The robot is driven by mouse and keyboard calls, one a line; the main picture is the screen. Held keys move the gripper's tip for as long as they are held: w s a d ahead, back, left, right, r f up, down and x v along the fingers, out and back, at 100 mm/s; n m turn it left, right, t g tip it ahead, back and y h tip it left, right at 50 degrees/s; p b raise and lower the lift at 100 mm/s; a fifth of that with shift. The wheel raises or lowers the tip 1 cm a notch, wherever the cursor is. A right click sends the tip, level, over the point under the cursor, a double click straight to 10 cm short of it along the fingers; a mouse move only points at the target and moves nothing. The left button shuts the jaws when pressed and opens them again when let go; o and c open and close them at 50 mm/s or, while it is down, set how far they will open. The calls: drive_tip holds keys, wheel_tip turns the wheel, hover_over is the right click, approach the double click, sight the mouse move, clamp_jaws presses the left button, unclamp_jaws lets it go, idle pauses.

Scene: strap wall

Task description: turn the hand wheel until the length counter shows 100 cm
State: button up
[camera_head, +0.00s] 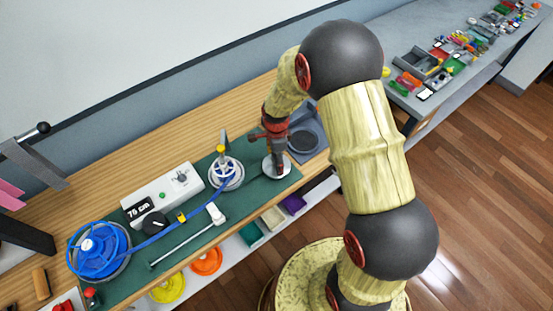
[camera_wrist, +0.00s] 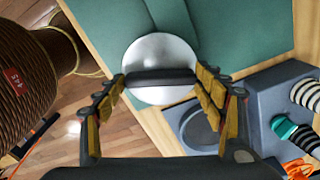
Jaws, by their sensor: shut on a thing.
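The length counter (camera_head: 139,209) is a dark display on a white box and appears to read 76 cm. The hand wheel appears to be the silver disc (camera_head: 270,170) at the right end of the green mat. In the wrist view the silver disc (camera_wrist: 158,52) has a dark bar (camera_wrist: 160,77) across it. My gripper (camera_head: 277,165) is over the disc, pointing down. In the wrist view my gripper (camera_wrist: 160,80) is shut on the dark bar, one finger at each end. The gripper hides part of the disc in the head view.
A blue reel (camera_head: 97,250) stands at the mat's left end. A blue strap (camera_head: 160,234) runs from it to a white-spoked wheel (camera_head: 226,174) beside my gripper. A white rod (camera_head: 185,243) lies in front. A grey tray (camera_head: 306,134) is just right of the disc.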

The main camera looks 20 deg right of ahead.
sight(276, 160)
drive_tip(key=o, duration=1.2)
drive_tip(key=shift+c, duration=0.2)
wheel_tip(276, 160, up, 12)
